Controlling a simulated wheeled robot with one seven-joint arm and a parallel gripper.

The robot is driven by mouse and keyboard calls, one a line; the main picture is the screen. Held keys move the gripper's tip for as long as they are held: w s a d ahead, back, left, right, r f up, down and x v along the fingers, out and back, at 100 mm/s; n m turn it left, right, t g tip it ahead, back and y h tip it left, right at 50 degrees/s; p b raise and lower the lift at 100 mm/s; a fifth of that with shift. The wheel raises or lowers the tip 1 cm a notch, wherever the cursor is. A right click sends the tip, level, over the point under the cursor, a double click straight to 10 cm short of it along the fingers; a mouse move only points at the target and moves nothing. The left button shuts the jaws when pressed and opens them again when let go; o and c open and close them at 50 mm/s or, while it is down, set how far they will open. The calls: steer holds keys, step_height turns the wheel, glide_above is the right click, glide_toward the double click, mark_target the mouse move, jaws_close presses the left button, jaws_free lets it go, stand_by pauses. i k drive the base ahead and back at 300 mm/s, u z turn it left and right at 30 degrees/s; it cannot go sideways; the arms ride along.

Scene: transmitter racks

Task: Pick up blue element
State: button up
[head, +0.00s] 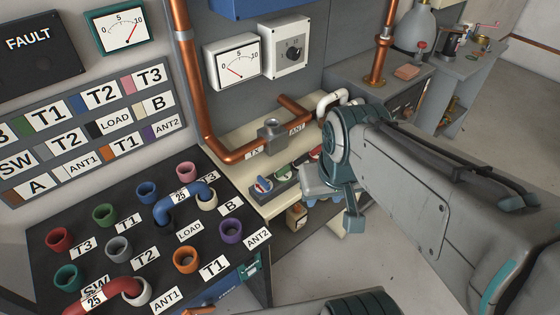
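A small round blue element (263,186) with a pale label sits at the near left end of a dark holder on the cream shelf. A green element (285,173) and a red element (315,153) sit behind it in the same row. My gripper (332,211) hangs to the right of the holder, apart from the blue element. Its two fingers look spread, and I see nothing between them. The arm hides part of the shelf's right end.
A black patch panel (108,222) with coloured sockets, a blue U-link (185,203) and a red U-link (100,296) stands at left. Copper pipe (196,95) runs down behind the shelf. Grey floor is open beyond.

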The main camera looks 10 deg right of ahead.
mark_target(262, 187)
steer(key=z, duration=1.75)
steer(key=i, duration=1.55)
steer(key=u, duration=4)
steer(key=i, duration=0.5)
steer(key=z, duration=0.1)
